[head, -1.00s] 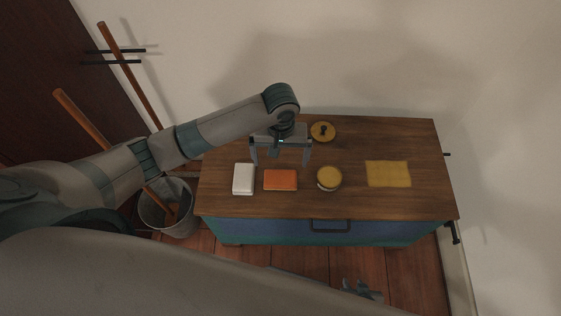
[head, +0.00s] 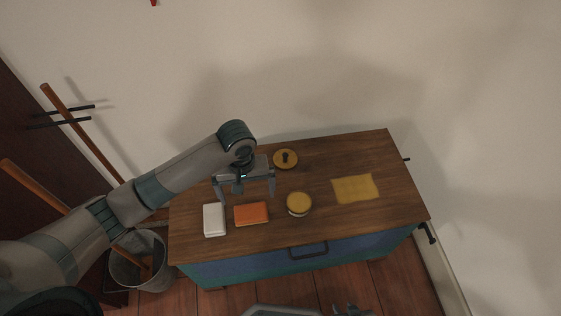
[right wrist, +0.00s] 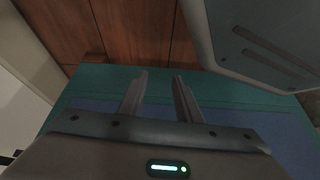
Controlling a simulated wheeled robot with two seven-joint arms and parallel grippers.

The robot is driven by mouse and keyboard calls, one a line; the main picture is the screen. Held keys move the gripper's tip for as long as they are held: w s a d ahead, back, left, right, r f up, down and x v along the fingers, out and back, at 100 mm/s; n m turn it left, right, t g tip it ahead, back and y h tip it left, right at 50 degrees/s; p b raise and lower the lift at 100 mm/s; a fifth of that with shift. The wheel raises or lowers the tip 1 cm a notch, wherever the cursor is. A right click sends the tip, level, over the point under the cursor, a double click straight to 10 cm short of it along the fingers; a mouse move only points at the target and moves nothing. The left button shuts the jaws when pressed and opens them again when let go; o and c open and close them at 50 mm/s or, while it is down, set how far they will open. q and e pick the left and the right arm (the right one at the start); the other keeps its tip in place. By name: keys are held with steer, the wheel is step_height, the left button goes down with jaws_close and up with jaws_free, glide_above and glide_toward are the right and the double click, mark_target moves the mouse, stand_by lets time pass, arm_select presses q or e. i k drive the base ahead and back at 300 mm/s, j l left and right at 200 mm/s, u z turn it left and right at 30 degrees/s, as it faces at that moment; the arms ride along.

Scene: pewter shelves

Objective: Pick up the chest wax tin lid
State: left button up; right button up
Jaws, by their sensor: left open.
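A round ochre lid with a dark knob (head: 285,159) lies flat near the back edge of the wooden chest top (head: 330,228). A round pale tin with a yellow top (head: 299,204) stands nearer the front; I cannot tell whether that top is a lid or wax. My left gripper (head: 245,195) is open and empty, pointing down above the chest, left of the knobbed lid and behind the orange block. My right gripper (head: 352,309) shows at the bottom edge of the head view. In the right wrist view (right wrist: 158,88) its fingers are apart with nothing between them.
A white block (head: 214,220) and an orange block (head: 251,214) sit at the left front of the chest top. A yellow cloth (head: 355,188) lies on the right. A bucket (head: 142,262) stands left of the chest. The wall rises behind.

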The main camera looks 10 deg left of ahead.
mark_target(283, 159)
steer(key=i+l, duration=0.2)
steer(key=l, duration=0.2)
steer(key=i+l, duration=0.15)
steer(key=l, duration=0.25)
steer(key=i+l, duration=0.2)
steer(key=l, duration=0.2)
steer(key=u, duration=0.05)
